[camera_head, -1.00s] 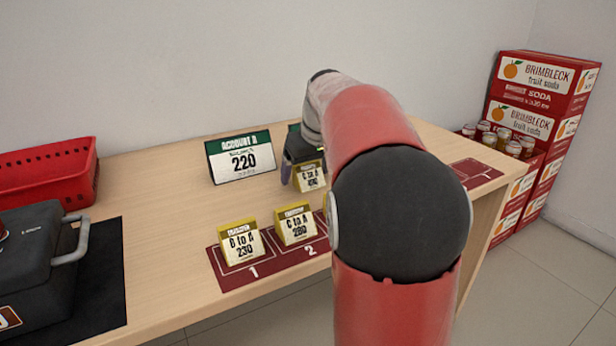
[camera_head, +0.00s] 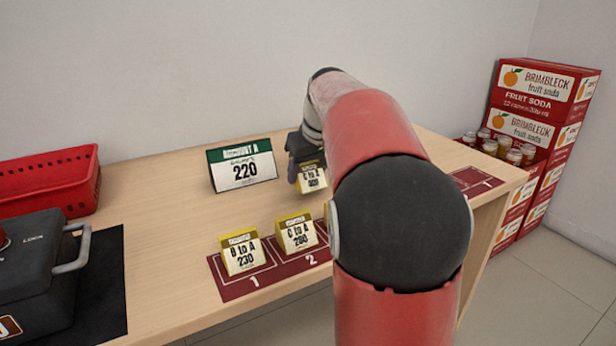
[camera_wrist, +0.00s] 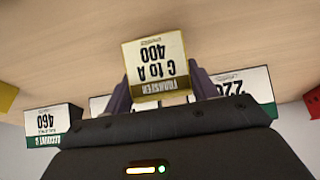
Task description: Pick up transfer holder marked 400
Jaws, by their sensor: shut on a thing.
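The yellow transfer holder marked "C to A 400" (camera_wrist: 156,62) is between the two fingers of my gripper (camera_wrist: 160,95) in the wrist view, which shows its card upside down. My gripper is shut on it. In the head view the same holder (camera_head: 311,178) hangs from my gripper (camera_head: 303,165), left of my red arm and above the counter. Two like holders, "B to A 230" (camera_head: 243,254) and "C to A 280" (camera_head: 297,234), stand on the red mat (camera_head: 226,288) at spots 1 and 2.
The Account A 220 sign (camera_head: 243,166) stands left of my gripper. A 460 account sign (camera_wrist: 52,125) shows in the wrist view. A red basket (camera_head: 48,181) and a dark case (camera_head: 38,270) are at left; soda crates (camera_head: 540,100) stand at right. The counter's middle left is clear.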

